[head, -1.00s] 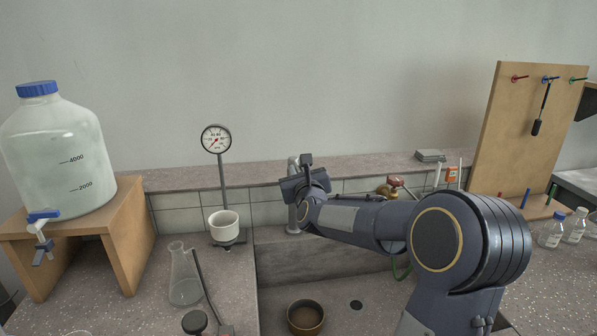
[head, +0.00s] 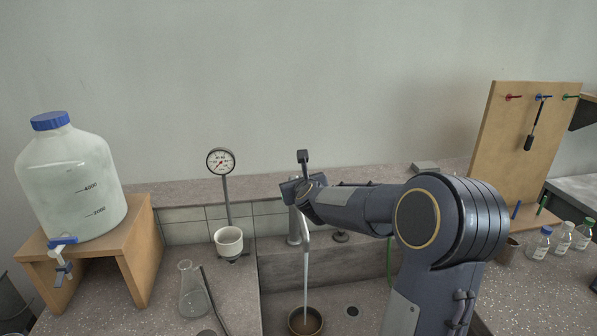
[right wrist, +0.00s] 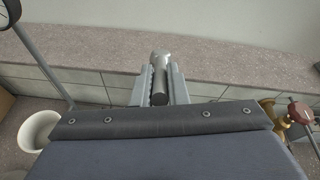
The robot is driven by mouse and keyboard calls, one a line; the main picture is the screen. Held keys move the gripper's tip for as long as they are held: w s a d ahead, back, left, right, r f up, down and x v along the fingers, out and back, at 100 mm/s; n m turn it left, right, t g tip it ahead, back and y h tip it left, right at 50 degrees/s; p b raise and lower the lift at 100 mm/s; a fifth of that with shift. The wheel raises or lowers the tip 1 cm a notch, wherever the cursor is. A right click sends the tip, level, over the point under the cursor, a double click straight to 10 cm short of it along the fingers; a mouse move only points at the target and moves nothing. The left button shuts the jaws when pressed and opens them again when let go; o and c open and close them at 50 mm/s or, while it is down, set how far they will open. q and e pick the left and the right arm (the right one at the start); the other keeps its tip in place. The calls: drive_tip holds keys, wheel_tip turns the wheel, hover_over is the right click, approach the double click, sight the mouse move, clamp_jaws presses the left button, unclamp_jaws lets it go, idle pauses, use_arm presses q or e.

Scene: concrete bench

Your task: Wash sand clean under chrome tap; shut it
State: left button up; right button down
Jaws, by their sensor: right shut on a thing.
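The chrome tap (head: 293,228) stands at the back of the sink, its top hidden behind my right gripper (head: 297,188). A thin stream of water (head: 306,280) comes down below the gripper into a brown bowl (head: 291,328) on the sink floor. The sand is too small to make out. In the right wrist view, my gripper's fingers (right wrist: 160,85) close around a dark cylindrical tap handle (right wrist: 160,98), with the pale metal tap top (right wrist: 161,55) just beyond. My left gripper is not in view.
A conical flask (head: 193,292) and a white cup (head: 229,242) under a dial gauge (head: 221,161) stand left of the sink. A large bottle (head: 72,185) sits on a wooden stand (head: 140,235). Small bottles (head: 562,237) and a pegboard (head: 520,165) are at right. A drain (head: 352,311) lies beside the bowl.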

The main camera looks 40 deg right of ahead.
idle(0.3)
drive_tip(key=c, duration=1.4)
unclamp_jaws()
drive_tip(key=shift+c, duration=0.2)
drive_tip(key=v, duration=0.7)
drive_tip(key=shift+s+a, duration=0.2)
drive_tip(key=shift+s, duration=0.15)
drive_tip(key=shift+r, duration=0.15)
